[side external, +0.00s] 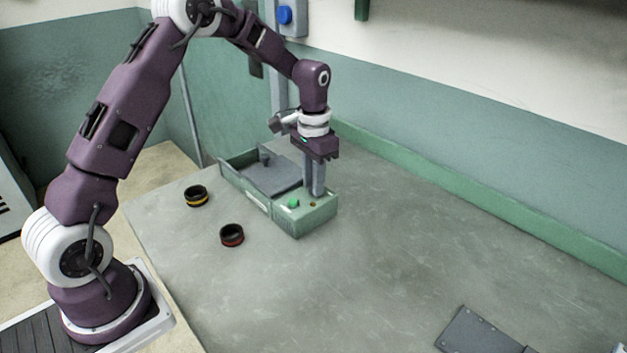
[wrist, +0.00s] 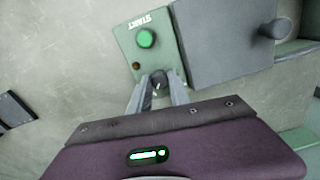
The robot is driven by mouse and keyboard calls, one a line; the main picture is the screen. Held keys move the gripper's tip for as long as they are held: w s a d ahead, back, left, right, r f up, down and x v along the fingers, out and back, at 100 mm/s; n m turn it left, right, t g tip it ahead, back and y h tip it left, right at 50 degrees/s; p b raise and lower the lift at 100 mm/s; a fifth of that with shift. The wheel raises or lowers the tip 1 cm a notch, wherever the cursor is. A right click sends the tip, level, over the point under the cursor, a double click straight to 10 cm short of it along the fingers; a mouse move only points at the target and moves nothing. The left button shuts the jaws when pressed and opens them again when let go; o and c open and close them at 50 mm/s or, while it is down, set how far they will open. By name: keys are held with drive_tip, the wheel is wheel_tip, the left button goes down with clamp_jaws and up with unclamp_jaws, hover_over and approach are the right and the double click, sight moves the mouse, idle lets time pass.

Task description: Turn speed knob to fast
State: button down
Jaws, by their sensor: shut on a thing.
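The green grinder (side external: 287,222) stands on the table, with a green start button (side external: 293,203) on its near end. My gripper (side external: 314,192) points straight down over that end of the grinder. In the wrist view the dark speed knob (wrist: 158,76) sits between the fingertips of my gripper (wrist: 160,82), below the green start button (wrist: 146,38). The fingers are shut on the knob. A small pale mark shows on the knob, but I cannot read its setting. In the side view the fingers hide the knob.
The grinder's grey lid (side external: 272,176) with a handle lies beside the button panel. A yellow-banded ring (side external: 196,196) and a red-banded ring (side external: 232,235) lie on the table left of the grinder. A dark plate (side external: 478,333) lies at the front right. The table's right side is mostly clear.

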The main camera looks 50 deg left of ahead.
idle(0.4)
drive_tip(key=c, duration=1.2)
unclamp_jaws()
drive_tip(key=shift+r, duration=0.1)
wheel_tip(320, 180, up, 6)
drive_tip(key=shift+r, duration=0.5)
